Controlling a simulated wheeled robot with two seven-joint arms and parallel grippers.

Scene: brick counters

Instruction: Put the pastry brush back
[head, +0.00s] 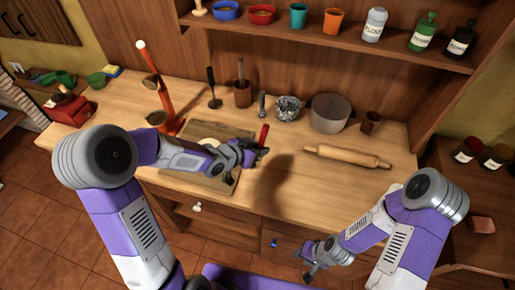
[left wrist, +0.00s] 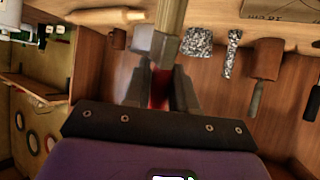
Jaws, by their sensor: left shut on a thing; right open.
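My left gripper (head: 257,154) is shut on a slim thing with a red part, likely the pastry brush (head: 264,135), above the counter by the right edge of the cutting board. In the left wrist view its red part (left wrist: 158,90) is between the fingers and a pale tan, broader part (left wrist: 170,30) points away from the gripper. The bristles cannot be told clearly. My right gripper (head: 311,270) is open and empty, low in front of the counter's drawers.
A brown crock (head: 243,95) holding a utensil, a metal grater-like tool (head: 262,104), a speckled bowl (head: 289,108), a pot (head: 329,113) and a cup (head: 371,122) line the back. A rolling pin (head: 347,157) lies right. A red stand (head: 160,90) rises left. The counter between board and pin is clear.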

